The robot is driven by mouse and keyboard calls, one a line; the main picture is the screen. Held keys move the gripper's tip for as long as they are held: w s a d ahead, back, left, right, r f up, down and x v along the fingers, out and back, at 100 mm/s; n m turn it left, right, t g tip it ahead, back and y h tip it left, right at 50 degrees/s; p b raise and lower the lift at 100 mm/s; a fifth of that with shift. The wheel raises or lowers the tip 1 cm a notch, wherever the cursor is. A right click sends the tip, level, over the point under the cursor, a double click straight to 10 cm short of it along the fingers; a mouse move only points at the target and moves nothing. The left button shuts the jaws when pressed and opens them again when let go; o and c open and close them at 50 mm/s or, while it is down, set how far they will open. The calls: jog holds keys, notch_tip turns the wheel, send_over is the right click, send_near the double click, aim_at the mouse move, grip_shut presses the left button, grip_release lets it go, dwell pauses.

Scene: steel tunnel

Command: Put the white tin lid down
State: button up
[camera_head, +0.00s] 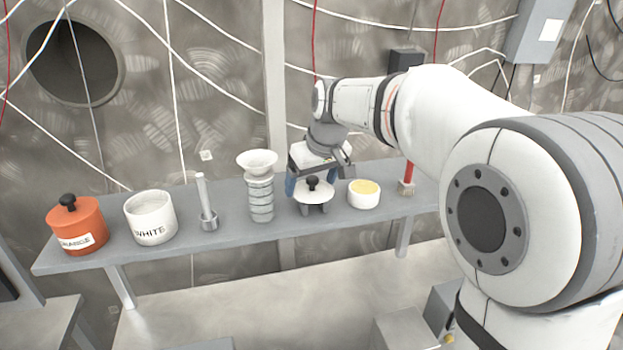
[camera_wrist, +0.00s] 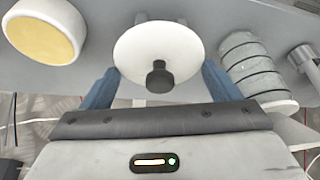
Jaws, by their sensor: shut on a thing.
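The white tin lid (camera_head: 314,194) is a shallow white disc with a black knob. It is between the blue fingers of my gripper (camera_head: 314,184), over the shelf. In the wrist view the lid (camera_wrist: 140,50) shows its top, knob toward me, and the fingers of my gripper (camera_wrist: 160,82) flank it. Small grey feet or a stand (camera_head: 304,209) show just under the lid; I cannot tell whether the lid touches them. The open white tin (camera_head: 151,219), labelled WHITE, stands to the left on the grey shelf (camera_head: 230,232).
A ribbed grey column with a white flared top (camera_head: 260,190) stands close left of the lid; a white cup with yellow contents (camera_head: 364,195) stands close right. A steel rod on a base (camera_head: 206,208), an orange tin (camera_head: 77,228) and a red-handled brush (camera_head: 407,180) share the narrow shelf.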

jog(key=shift+f+b, duration=0.4)
jog(key=o, duration=0.9)
jog(key=shift+c, duration=0.2)
jog(key=shift+r, duration=0.1)
jog(key=shift+r+p, duration=0.45)
jog(key=shift+r, duration=0.2)
jog(key=b+v, duration=0.1)
jog(key=v, duration=1)
jog(key=s+d+f+m, duration=0.2)
jog(key=s+d+f, duration=0.2)
jog(key=s+f, duration=0.3)
jog(key=s+d+f+m+h, duration=0.1)
jog(key=s+d+f+m, duration=0.1)
jog(key=s+d+f, duration=0.3)
jog(key=s+d+f+m+h, duration=0.1)
jog(key=s+d+f+m, duration=0.1)
jog(key=s+d+f, duration=0.3)
jog(key=s+f, duration=0.3)
jog(key=s, duration=0.3)
jog(key=shift+s+f, duration=0.15)
jog(key=shift+f, duration=0.2)
